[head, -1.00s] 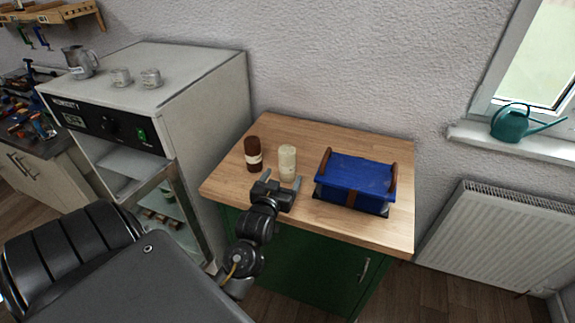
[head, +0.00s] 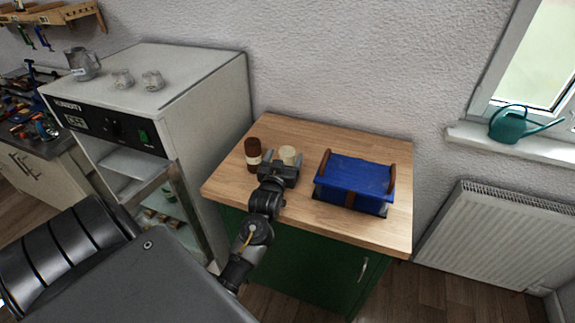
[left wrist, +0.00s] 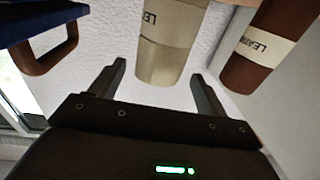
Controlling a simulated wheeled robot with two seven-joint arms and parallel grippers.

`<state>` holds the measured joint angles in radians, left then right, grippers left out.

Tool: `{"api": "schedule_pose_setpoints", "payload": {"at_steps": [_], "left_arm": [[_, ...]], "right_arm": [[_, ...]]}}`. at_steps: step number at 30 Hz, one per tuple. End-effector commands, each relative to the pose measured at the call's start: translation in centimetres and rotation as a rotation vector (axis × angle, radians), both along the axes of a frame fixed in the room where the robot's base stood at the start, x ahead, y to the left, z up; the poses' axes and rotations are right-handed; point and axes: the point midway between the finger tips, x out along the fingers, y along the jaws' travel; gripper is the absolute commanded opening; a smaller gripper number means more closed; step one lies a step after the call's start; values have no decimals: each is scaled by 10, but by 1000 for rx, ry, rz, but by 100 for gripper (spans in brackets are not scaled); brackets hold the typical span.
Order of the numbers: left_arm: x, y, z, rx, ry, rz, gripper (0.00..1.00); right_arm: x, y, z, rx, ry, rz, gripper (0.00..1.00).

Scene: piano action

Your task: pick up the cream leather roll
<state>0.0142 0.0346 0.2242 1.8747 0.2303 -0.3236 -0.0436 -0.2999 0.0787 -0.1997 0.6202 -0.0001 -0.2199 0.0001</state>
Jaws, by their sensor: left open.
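The cream leather roll (head: 288,153) stands upright on the wooden tabletop, its lower part hidden behind my left gripper in the head view. My left gripper (head: 284,163) is open and comes at the roll from the front. In the left wrist view the cream roll (left wrist: 168,50), with a paler label band, stands between the two spread fingers of the gripper (left wrist: 160,85), with gaps on both sides. I cannot tell how deep it sits between them. My right gripper is not in view.
A brown leather roll (head: 253,152) stands close to the left; it also shows in the left wrist view (left wrist: 262,45). A blue box with brown handles (head: 356,176) sits to the right. The wooden tabletop (head: 235,190) is clear at its front left.

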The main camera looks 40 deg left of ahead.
Motion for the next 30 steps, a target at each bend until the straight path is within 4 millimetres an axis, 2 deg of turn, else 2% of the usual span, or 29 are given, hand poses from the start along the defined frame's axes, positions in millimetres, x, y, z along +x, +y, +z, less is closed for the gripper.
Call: {"api": "schedule_pose_setpoints", "payload": {"at_steps": [3,9,18,30], "left_arm": [[17,6,4,0,1,0,76],[38,16,0,0,1,0,76],[41,17,-1,0,0,0,74],[41,17,-1,-1,0,-1,22]], "right_arm": [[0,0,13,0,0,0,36],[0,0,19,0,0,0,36],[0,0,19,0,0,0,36],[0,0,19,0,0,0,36]]}}
